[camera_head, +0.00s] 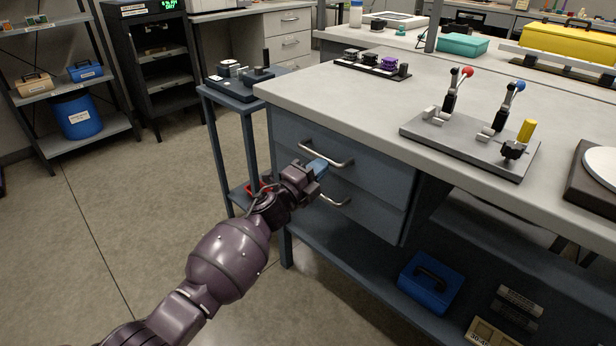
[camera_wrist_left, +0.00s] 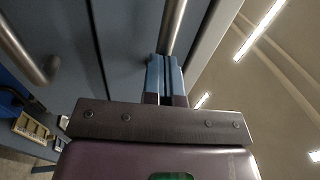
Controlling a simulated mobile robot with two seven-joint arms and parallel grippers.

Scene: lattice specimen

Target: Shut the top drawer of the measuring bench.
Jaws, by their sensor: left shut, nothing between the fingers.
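The measuring bench (camera_head: 345,108) has two blue-grey drawers at its left end. The top drawer (camera_head: 378,172) has a curved metal handle (camera_head: 325,154), and its front looks about level with the drawer below; I cannot tell if a small gap is left. My left gripper (camera_head: 318,167) is shut and empty, just in front of the top drawer, by the lower side of its handle. In the left wrist view the blue fingers (camera_wrist_left: 165,75) are together and point at the drawer front (camera_wrist_left: 128,45), close beside the handle (camera_wrist_left: 174,22). Contact is unclear. My right gripper is out of view.
The lower drawer's handle (camera_head: 335,199) is just below my gripper. A small side table (camera_head: 240,95) stands left of the bench. A toggle-clamp plate (camera_head: 470,143) lies on the bench top, and a blue box (camera_head: 430,283) sits on the lower shelf. Floor at left is clear.

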